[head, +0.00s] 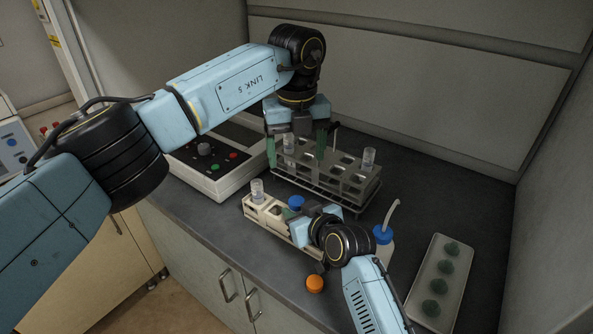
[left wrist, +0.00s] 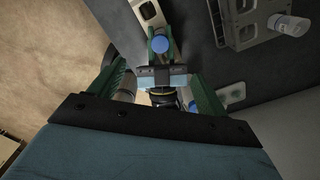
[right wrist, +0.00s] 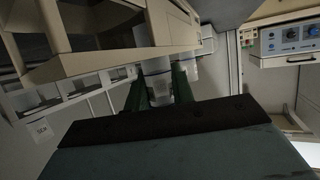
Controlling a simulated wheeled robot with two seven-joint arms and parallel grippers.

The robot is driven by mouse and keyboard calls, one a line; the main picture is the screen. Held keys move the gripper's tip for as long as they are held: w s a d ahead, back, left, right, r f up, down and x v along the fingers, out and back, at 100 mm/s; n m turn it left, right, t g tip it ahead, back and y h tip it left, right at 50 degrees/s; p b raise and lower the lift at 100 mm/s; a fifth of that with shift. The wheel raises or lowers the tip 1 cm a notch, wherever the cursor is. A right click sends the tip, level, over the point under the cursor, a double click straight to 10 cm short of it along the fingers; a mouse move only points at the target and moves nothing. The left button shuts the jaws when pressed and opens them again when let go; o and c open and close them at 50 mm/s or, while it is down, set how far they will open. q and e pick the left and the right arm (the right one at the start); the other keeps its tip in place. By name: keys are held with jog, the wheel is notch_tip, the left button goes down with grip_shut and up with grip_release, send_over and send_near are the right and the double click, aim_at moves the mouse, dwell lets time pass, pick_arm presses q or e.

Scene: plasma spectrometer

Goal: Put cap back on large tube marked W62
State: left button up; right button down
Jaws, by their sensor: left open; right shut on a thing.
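An orange cap (head: 314,283) lies on the bench near its front edge. My right gripper (head: 303,211) is shut on a blue-capped tube (head: 296,202) at the white rack (head: 262,219); its labelled body (right wrist: 158,82) shows between the fingers in the right wrist view. My left gripper (head: 296,153) is open above the grey rack (head: 345,182), fingers pointing down. A clear tube (head: 289,143) shows between its fingers in the head view, not clearly touched. Another clear tube (head: 257,190) stands in the white rack's left end. I cannot read W62 on any tube.
A further clear tube (head: 367,158) stands in the grey rack. A wash bottle with a blue top (head: 383,235) stands right of my right wrist. A tray with several green lumps (head: 438,285) lies at right. An instrument with buttons (head: 217,163) stands at left.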

pick_arm(q)
jog(key=shift+r, duration=2.4)
pick_arm(e)
jog(key=c, duration=1.1)
grip_release()
jog(key=shift+s, duration=0.1)
pick_arm(q)
jog(key=shift+r+p, duration=0.85)
pick_arm(e)
jog(key=v, duration=1.3)
jog(key=shift+s+d, duration=0.1)
